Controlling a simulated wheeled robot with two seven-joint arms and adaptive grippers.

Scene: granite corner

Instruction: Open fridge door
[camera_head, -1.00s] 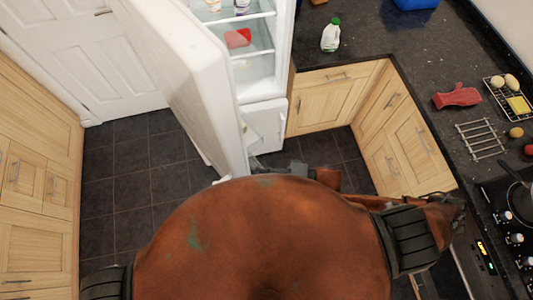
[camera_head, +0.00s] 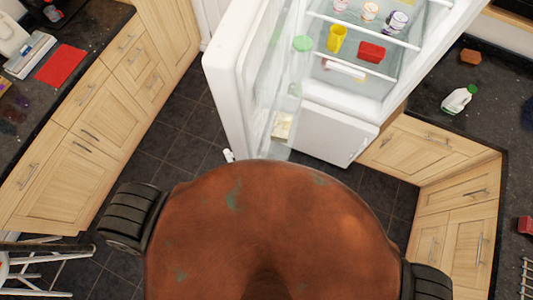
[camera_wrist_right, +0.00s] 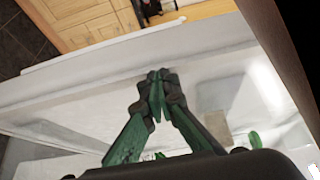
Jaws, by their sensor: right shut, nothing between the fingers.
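The white fridge (camera_head: 335,135) stands at the top centre of the head view. Its upper door (camera_head: 226,95) is swung wide open to the left, with the shelves inside in plain view. The lower compartment's door is closed. My right gripper (camera_wrist_right: 157,82) shows only in the right wrist view, with its green and dark fingertips together and nothing between them. It is over or against a pale white panel (camera_wrist_right: 60,88), which looks like the open fridge door; I cannot tell whether they touch. My left gripper is in neither current view.
Fridge shelves hold a yellow cup (camera_head: 336,38), a red box (camera_head: 371,52) and several pots. Wooden cabinets stand left (camera_head: 85,150) and right (camera_head: 430,150). A milk bottle (camera_head: 459,99) is on the right worktop. A stepladder (camera_head: 45,270) stands lower left. Dark floor lies between.

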